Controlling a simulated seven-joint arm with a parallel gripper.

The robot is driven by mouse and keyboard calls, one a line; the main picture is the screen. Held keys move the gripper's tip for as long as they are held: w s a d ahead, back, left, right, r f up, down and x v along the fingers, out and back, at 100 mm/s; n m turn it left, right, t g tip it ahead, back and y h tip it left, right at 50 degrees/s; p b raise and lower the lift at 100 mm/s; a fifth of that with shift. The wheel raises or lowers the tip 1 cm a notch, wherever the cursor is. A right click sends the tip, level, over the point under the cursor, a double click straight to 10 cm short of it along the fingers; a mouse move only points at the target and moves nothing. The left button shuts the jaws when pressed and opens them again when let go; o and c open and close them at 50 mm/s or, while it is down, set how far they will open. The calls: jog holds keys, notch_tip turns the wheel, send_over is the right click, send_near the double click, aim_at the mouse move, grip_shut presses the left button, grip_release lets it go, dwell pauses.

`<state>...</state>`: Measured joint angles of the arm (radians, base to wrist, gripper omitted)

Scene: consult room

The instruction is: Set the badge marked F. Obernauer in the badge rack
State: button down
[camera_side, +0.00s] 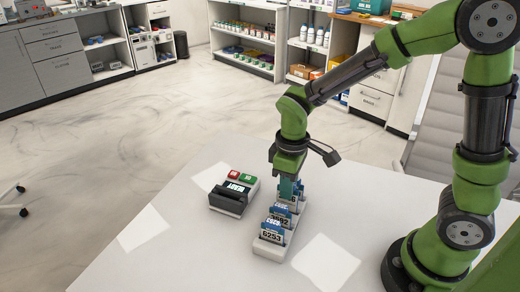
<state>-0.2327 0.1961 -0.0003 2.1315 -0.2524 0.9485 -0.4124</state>
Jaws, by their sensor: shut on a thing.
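The white badge rack (267,250) stands on the table, right of its middle. It holds several upright badges with blue tops and printed numbers; the front badge (271,236) appears to read 6253, and another behind it shows a number less clearly. My gripper (290,190) points down over the far end of the rack and is shut on a badge, mostly hidden by the fingers and the badges in front. No name is legible at this size, so I cannot tell which badge is marked F. Obernauer. Whether the held badge touches the rack is unclear.
A dark device (230,203) with a small display and red and green keys stands just left of the rack. White sheets lie flat on the table, one (326,263) right of the rack. Shelves and cabinets stand far behind.

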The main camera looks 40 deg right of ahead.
jog(key=shift+f, duration=1.2)
dwell(0.6)
jog(key=c, duration=0.7)
grip_release()
jog(key=shift+r, duration=0.1)
jog(key=shift+r, duration=3.45)
